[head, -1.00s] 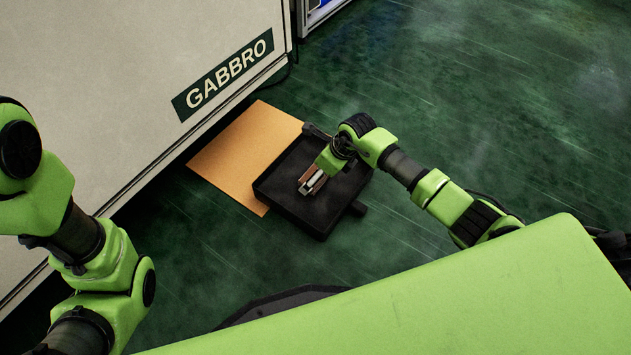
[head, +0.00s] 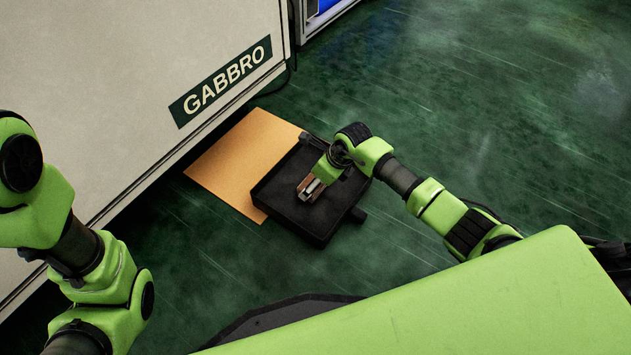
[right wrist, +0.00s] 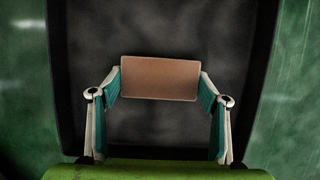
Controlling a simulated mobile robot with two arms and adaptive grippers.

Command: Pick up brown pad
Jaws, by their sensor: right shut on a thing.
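The brown pad (right wrist: 159,78) is a small flat rectangular block, seen between the two fingers of my right gripper (right wrist: 160,85) in the right wrist view. The fingers are shut on its short left and right sides. In the head view the right gripper (head: 311,189) points down over the black tray (head: 309,226), with a little of the brown pad showing at its tip. I cannot tell whether the pad still touches the tray floor. Only links of my left arm show; its gripper is out of view.
The black tray has low walls and overlaps a flat orange-tan sheet (head: 232,165) on the green floor. A large pale cabinet marked GABBRO (head: 120,90) stands at the left. Open floor (head: 500,120) lies to the right.

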